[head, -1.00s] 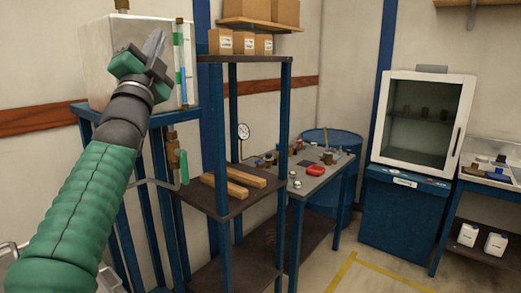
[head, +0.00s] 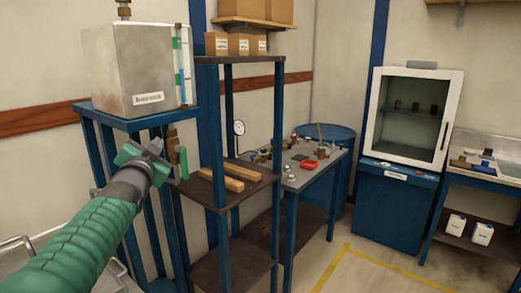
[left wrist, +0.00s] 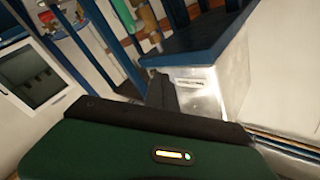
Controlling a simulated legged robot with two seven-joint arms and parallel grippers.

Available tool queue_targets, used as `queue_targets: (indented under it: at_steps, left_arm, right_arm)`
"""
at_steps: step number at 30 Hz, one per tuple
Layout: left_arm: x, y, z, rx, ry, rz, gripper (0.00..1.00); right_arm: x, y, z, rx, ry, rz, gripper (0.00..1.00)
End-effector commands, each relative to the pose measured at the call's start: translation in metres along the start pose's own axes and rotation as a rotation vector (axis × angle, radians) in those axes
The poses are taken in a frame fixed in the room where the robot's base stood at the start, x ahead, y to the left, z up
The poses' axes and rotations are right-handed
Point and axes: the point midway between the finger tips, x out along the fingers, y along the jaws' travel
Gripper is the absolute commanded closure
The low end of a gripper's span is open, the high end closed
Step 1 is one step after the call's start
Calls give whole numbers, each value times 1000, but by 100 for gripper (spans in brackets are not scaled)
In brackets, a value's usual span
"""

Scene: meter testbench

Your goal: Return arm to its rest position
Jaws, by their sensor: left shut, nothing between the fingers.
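My left arm comes in from the lower left of the head view, in a green ribbed sleeve. Its gripper (head: 154,148) is shut and empty, in front of the blue stand below the metal tank (head: 130,75). The tank has a label and a sight tube with green fittings on its right side. In the left wrist view the gripper's dark fingers (left wrist: 160,92) show before the tank's labelled face (left wrist: 205,85), and the view is tilted. I cannot tell the gap between fingers and stand. My right gripper is not in view.
A brass valve with a green handle (head: 183,162) hangs below the tank, close to the gripper. A shelf rack (head: 238,205) with two wooden bars stands to the right. Beyond are a workbench (head: 312,178), a blue barrel (head: 345,135) and a glass-fronted cabinet (head: 412,125). Floor at lower right is clear.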

Motion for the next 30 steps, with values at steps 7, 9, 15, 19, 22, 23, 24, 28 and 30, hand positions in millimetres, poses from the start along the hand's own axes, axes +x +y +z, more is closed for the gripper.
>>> queue_targets:
  at_steps: [7, 9, 15, 19, 22, 23, 24, 28, 30]
  left_arm:
    - [-83, 124, 141, -255, -453, 283, 100]
    - [-126, 159, 176, -316, -592, 352, 100]
    - [-273, 234, 253, -439, -992, 497, 100]
    - [-356, 257, 279, -476, -1192, 543, 100]
    - [-392, 265, 289, -485, -1278, 558, 100]
    - [-398, 266, 291, -486, -1292, 559, 100]
    - [-403, 267, 292, -488, -1303, 561, 100]
    - [-405, 268, 293, -488, -1309, 561, 100]
    - [-404, 267, 293, -488, -1308, 561, 100]
  right_arm:
    - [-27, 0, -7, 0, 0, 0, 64]
    - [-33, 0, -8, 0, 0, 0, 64]
    - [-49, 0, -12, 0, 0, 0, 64]
    - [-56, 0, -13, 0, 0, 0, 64]
    - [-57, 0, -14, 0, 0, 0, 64]
    - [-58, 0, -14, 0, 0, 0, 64]
    - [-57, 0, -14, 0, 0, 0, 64]
    - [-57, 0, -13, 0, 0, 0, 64]
    - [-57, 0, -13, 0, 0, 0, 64]
